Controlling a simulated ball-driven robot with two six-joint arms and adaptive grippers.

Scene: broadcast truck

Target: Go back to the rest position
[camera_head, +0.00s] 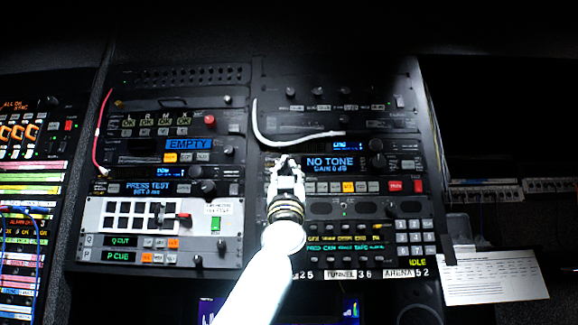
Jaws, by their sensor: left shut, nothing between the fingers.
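My left gripper (287,165) is in the middle of the head view, at the end of my white arm that comes up from the bottom. Its fingers are shut with nothing between them. The fingertips are in front of the left end of the panel with the blue NO TONE display (331,163). I cannot tell whether they touch the panel. My right gripper is not in view.
Racks of dark panels fill the wall. A white cable (290,141) loops above the gripper, and a red cable (98,130) hangs at the left. A light panel with black keys (160,217) is left of my arm. A paper sheet (495,278) is at the lower right.

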